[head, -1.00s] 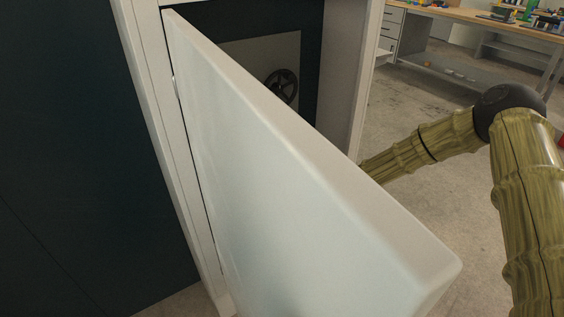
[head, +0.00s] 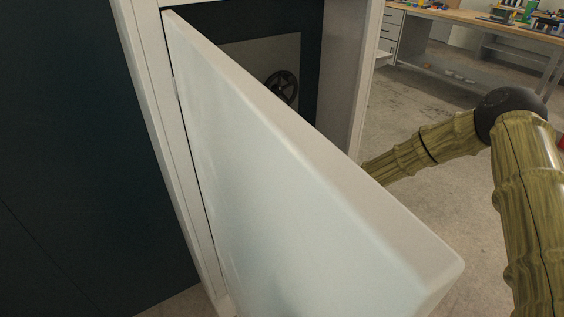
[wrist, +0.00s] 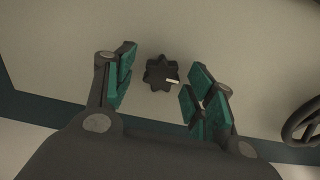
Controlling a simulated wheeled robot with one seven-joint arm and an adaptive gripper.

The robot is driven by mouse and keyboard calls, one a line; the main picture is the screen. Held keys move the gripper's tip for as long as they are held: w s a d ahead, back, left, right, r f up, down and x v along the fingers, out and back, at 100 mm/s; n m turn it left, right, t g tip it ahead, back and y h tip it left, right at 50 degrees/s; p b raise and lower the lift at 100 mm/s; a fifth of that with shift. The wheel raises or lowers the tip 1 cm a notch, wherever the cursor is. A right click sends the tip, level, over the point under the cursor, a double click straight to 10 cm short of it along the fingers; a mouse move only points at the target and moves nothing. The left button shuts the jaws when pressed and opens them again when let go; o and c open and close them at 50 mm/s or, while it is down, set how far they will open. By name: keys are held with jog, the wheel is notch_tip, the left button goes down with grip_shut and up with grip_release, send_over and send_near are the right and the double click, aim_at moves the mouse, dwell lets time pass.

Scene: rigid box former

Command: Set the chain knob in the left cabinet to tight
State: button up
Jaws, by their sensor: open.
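In the wrist view the chain knob (wrist: 161,73) is a dark, star-shaped knob with a pale pointer mark toward its lower right. It sits on a light panel (wrist: 225,40). My gripper (wrist: 157,93) is open, with its green-padded fingers on either side of the knob and apart from it. In the head view the cabinet door (head: 290,190) stands open and hides my gripper and the knob. Part of the panel (head: 240,55) shows inside the cabinet. No scale marking for tight is readable.
A dark spoked handwheel (head: 281,88) is on the same panel; it also shows at the right edge of the wrist view (wrist: 303,125). The open door stands between the head camera and my gripper. A workbench (head: 500,25) is at the back right, with clear floor before it.

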jog(key=v, duration=1.2)
jog(key=s+a+f+n+g+h, duration=0.15)
jog(key=s+f+n+g, duration=0.35)
jog(key=s+f, duration=1.05)
jog(key=s+d+f+n+g+h, duration=0.1)
jog(key=s+d+f+g+h, duration=0.15)
jog(key=s+f, duration=0.4)
jog(key=s+d+f+n+g+h, duration=0.1)
jog(key=s+d+f+n+g, duration=0.2)
jog(key=s, duration=0.6)
jog(key=s+d+f+g+h, duration=0.2)
jog(key=s+d+f, duration=0.25)
jog(key=s, duration=0.25)
jog(key=s+d+n+g+h, duration=0.2)
jog(key=s+d+g+h, duration=0.1)
jog(key=s+d, duration=0.55)
notch_tip(320, 180, up, 16)
jog(key=s+a+p, duration=0.1)
jog(key=p, duration=1.5)
jog(key=shift+s, duration=0.15)
